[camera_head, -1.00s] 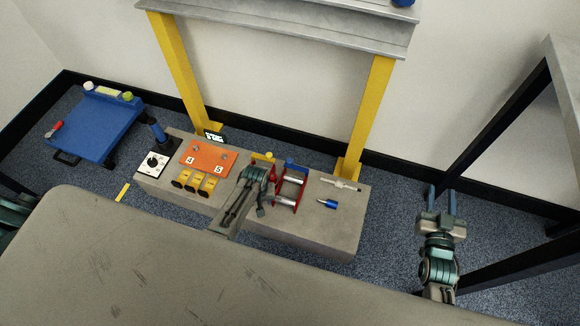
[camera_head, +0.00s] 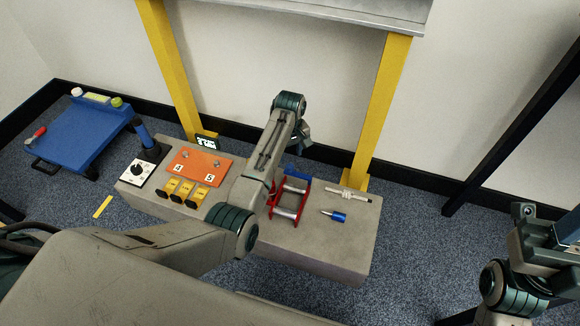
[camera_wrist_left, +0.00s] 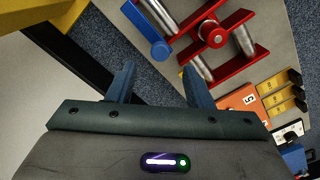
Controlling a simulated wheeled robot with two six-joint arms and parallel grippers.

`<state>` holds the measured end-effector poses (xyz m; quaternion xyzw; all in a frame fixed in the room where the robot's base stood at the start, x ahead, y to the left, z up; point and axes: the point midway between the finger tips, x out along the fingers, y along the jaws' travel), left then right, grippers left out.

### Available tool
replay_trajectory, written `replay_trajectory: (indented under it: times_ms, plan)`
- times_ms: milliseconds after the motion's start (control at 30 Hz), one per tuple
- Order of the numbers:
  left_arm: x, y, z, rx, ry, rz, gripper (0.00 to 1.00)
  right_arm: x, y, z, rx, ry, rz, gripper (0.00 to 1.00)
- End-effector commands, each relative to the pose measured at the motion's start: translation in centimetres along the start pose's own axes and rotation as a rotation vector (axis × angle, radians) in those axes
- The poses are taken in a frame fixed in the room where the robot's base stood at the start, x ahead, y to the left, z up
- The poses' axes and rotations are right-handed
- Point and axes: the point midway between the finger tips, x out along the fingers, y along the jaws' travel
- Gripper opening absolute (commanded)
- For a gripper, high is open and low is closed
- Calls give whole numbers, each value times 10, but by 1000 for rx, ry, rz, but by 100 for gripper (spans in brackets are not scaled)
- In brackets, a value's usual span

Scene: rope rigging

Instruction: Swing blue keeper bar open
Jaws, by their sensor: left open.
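The blue keeper bar (camera_wrist_left: 145,28) shows at the top of the left wrist view, with a round blue end, beside a red frame (camera_wrist_left: 225,62) that holds metal rollers. In the head view the red frame (camera_head: 290,200) stands on the grey bench, with a blue piece (camera_head: 298,172) at its far side, partly hidden by my left arm. My left gripper (camera_wrist_left: 160,85) is open and empty, its fingers short of the bar's round end in the picture. In the head view it hangs beyond the frame, mostly hidden. My right gripper (camera_head: 545,225) is cut off at the right edge; its jaws are unclear.
On the bench (camera_head: 330,245) are an orange numbered plate (camera_head: 198,166), yellow blocks (camera_head: 186,190), a blue-tipped tool (camera_head: 336,215) and a white fitting (camera_head: 348,195). Yellow posts (camera_head: 381,100) rise behind. A blue platform (camera_head: 80,135) stands at left.

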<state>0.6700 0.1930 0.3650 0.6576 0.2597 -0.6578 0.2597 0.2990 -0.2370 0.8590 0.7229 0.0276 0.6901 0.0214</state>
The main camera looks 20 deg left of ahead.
Motion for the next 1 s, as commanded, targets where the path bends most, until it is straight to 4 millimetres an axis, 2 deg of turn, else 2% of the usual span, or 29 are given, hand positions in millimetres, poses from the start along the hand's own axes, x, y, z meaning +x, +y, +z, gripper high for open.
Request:
replay_trajectory:
  times_ms: [33, 100, 300, 433, 700, 733, 967, 1000]
  plan:
    - [16, -1, 0, 0, -2, -2, 46, -6, 0, 0, -1, 10, 3, 36]
    - [28, 0, 0, 0, -1, -1, 46, -9, 0, 0, -4, 13, 8, 36]
    - [54, 0, 0, 0, 0, -1, 46, -14, -1, 1, -13, 23, 20, 36]
    - [60, 0, 0, 0, 0, 0, 46, -15, -1, 1, -15, 24, 24, 36]
    - [61, 0, 0, 1, 0, 0, 46, -15, -1, 1, -16, 23, 23, 36]
    - [61, 0, 0, 1, 0, 0, 44, -15, -1, 1, -16, 23, 23, 36]
    - [61, -1, 0, 1, 0, 0, 0, -15, -1, 1, -16, 22, 23, 36]
    - [61, -1, 0, 1, 0, 0, 0, -15, -1, 1, -16, 22, 23, 36]
